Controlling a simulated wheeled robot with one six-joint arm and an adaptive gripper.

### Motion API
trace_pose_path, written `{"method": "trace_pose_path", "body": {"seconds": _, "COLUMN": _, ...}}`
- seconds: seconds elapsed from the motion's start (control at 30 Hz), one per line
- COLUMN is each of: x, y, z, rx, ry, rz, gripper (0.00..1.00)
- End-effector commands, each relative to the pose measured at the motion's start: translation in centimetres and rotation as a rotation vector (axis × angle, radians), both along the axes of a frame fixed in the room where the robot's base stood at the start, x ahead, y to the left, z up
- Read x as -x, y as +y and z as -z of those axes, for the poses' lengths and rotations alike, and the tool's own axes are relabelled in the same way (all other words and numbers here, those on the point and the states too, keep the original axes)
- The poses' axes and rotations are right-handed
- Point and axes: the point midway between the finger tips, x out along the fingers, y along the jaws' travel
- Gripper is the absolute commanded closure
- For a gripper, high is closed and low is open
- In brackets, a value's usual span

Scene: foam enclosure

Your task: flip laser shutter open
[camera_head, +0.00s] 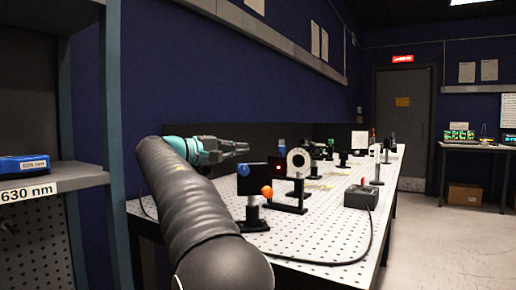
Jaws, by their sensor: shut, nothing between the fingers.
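My gripper (232,150), teal and dark grey, is at the end of my black-sleeved arm, above the far left part of the optical table (310,236). It points right and is shut and empty. Which of these parts is the laser shutter is not certain from this view. The gripper appears apart from the balls.
A white round-faced mount (298,161) and several other optics run down the table. A shelf (60,180) holding a blue box (24,165) is at left. Floor is clear at right.

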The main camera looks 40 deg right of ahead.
Motion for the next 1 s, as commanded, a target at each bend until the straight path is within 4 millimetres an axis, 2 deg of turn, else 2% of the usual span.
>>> {"method": "trace_pose_path", "body": {"seconds": 0.5, "x": 0.5, "y": -7.8, "z": 0.0, "rx": -0.001, "ry": 0.001, "rz": 0.003, "gripper": 1.00}}
{"method": "trace_pose_path", "body": {"seconds": 0.7, "x": 0.5, "y": -9.3, "z": 0.0, "rx": -0.001, "ry": 0.000, "rz": 0.001, "gripper": 1.00}}
{"method": "trace_pose_path", "body": {"seconds": 1.0, "x": 0.5, "y": -9.6, "z": 0.0, "rx": -0.001, "ry": 0.000, "rz": 0.000, "gripper": 1.00}}
